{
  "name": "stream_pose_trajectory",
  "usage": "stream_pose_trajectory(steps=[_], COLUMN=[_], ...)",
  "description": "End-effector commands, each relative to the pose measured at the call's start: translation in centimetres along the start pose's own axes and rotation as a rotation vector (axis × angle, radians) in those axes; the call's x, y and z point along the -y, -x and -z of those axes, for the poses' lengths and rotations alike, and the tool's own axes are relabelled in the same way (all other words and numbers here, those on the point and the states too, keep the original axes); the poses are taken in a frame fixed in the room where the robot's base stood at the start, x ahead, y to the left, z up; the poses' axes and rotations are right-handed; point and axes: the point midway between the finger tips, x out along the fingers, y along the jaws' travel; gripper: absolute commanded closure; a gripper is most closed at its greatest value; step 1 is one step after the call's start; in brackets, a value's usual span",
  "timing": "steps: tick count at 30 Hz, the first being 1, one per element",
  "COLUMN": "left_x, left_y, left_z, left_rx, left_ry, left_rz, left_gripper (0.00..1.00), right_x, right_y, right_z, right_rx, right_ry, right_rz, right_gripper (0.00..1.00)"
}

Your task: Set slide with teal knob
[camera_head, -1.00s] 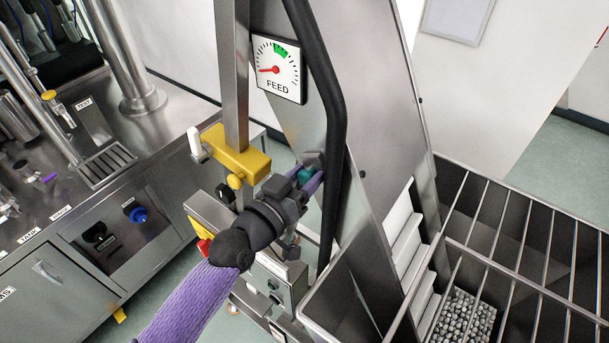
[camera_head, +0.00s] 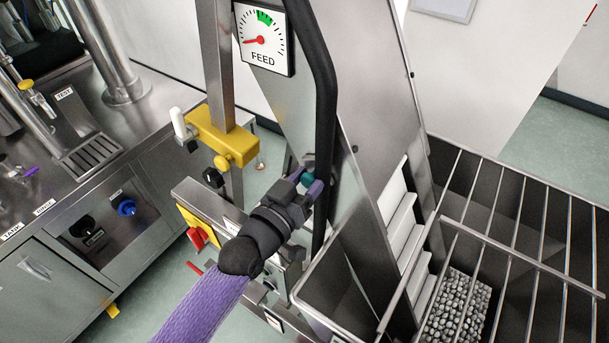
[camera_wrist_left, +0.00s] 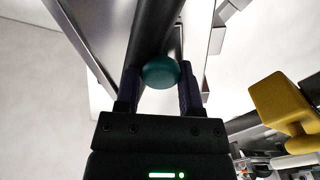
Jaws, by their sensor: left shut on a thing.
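The teal knob (camera_wrist_left: 161,72) is round and sits between the two dark fingers of my left gripper (camera_wrist_left: 160,90) in the left wrist view. In the head view my left gripper (camera_head: 307,183) is shut on the teal knob (camera_head: 308,179), beside the thick black tube on the steel elevator. The slide that bears the knob is mostly hidden by the gripper. The FEED gauge (camera_head: 263,38) is above; its red needle points left, outside the green band at the top. My right gripper does not show.
A yellow clamp block (camera_head: 222,136) on a steel post stands left of my gripper and also shows in the left wrist view (camera_wrist_left: 284,103). A barred steel hopper (camera_head: 510,230) with grey caps (camera_head: 456,306) is at right. A steel bench (camera_head: 60,200) is at left.

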Motion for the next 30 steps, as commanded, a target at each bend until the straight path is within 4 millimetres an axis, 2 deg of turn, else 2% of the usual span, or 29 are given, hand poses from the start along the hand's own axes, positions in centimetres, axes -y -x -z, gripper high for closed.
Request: stream_pose_trajectory(steps=[1,2,6,14,17,27,30], left_x=[0.0,0.0,0.0,0.0,0.0,0.0,0.0], left_y=[0.1,0.1,0.1,0.1,0.8,7.9,9.2], left_z=[-0.7,-0.7,-0.6,-0.4,-0.4,-0.4,-0.4], left_rx=[0.020,0.021,0.017,0.012,0.013,0.017,0.016], left_ry=[0.002,0.002,0.002,0.001,0.001,0.000,0.001], left_rz=[-0.001,-0.001,-0.001,-0.001,0.000,-0.001,0.000], left_gripper=[1.00,0.45,0.16,0.16,0.16,0.16,0.16], right_x=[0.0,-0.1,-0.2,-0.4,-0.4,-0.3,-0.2], right_y=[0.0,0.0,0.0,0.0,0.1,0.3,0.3], right_z=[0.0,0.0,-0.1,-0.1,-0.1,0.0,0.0], right_rx=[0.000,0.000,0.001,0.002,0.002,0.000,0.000], right_ry=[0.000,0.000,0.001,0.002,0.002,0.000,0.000], right_rz=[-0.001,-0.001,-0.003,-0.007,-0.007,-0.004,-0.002], right_gripper=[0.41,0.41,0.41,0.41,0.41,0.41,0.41])
